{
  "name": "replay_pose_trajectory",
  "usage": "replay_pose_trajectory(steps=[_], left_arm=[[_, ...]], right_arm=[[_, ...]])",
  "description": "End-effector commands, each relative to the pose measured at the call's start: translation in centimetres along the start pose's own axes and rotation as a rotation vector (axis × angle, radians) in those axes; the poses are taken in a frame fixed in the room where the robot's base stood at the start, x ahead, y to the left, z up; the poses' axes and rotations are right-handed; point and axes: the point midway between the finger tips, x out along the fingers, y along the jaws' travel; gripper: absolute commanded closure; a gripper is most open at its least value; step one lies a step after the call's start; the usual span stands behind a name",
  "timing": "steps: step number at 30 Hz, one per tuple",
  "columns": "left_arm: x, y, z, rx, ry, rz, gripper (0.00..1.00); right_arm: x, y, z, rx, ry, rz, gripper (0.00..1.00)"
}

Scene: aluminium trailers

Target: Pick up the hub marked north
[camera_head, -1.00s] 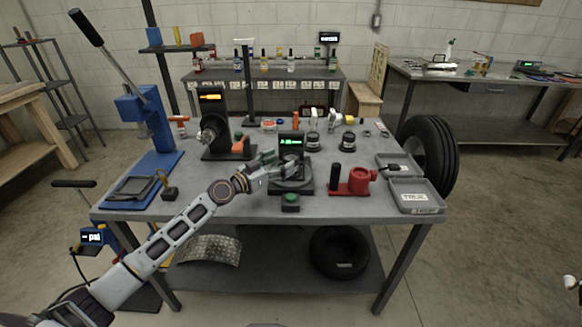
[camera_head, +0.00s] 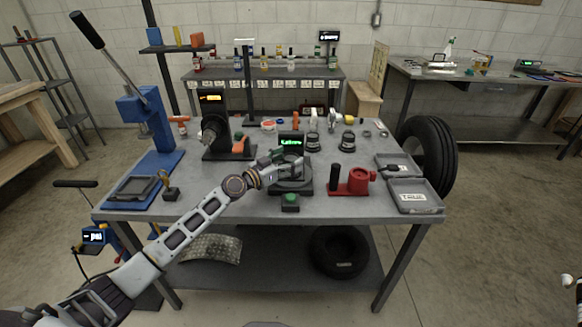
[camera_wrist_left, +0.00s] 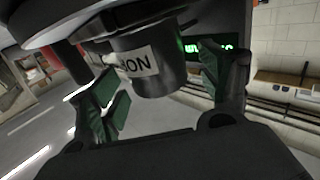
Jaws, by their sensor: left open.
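My left gripper (camera_head: 284,164) reaches over the table to a round dark stand with a small green-lit display (camera_head: 290,141). In the left wrist view my left gripper (camera_wrist_left: 160,95) is open, its green-padded fingers on either side of a dark cylindrical hub (camera_wrist_left: 153,75). A white label on the hub shows only part of a word, looking like "ON", so I cannot read its full marking. I cannot tell whether the fingers touch it. Two other dark round pieces, one on the left (camera_head: 313,143) and one on the right (camera_head: 348,142), stand farther back.
A red fixture with a black handle (camera_head: 352,181) and an open grey case (camera_head: 412,196) lie to the right. A green button box (camera_head: 290,202) sits in front of the stand. A black spindle machine (camera_head: 213,128) and a blue press (camera_head: 146,120) stand to the left.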

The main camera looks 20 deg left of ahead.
Motion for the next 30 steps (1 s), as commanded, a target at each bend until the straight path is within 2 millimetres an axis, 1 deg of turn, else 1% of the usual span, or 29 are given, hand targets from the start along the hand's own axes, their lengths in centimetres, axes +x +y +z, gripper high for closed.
replay_pose_trajectory(steps=[1,6,21,22,23,30], left_arm=[[0.45,0.03,-0.10,-0.001,0.001,0.000,0.22],[1.21,0.03,-0.02,-0.001,0.000,0.001,0.22],[1.33,0.05,0.04,0.000,-0.001,0.001,0.22],[1.33,0.05,0.04,0.000,-0.001,0.001,0.23],[1.33,0.04,0.04,0.000,-0.001,0.001,0.27],[1.33,0.05,0.04,0.000,-0.001,0.001,0.58]], right_arm=[[-0.05,0.15,0.14,-0.001,-0.002,0.002,0.60],[0.01,0.39,0.41,-0.003,-0.006,0.004,0.60],[0.02,0.53,-0.44,-0.003,0.005,0.006,0.60],[0.02,0.53,-0.43,-0.003,0.005,0.006,0.60],[0.02,0.53,-0.43,-0.003,0.005,0.006,0.60],[0.01,0.51,-0.33,-0.003,0.004,0.005,0.60]])
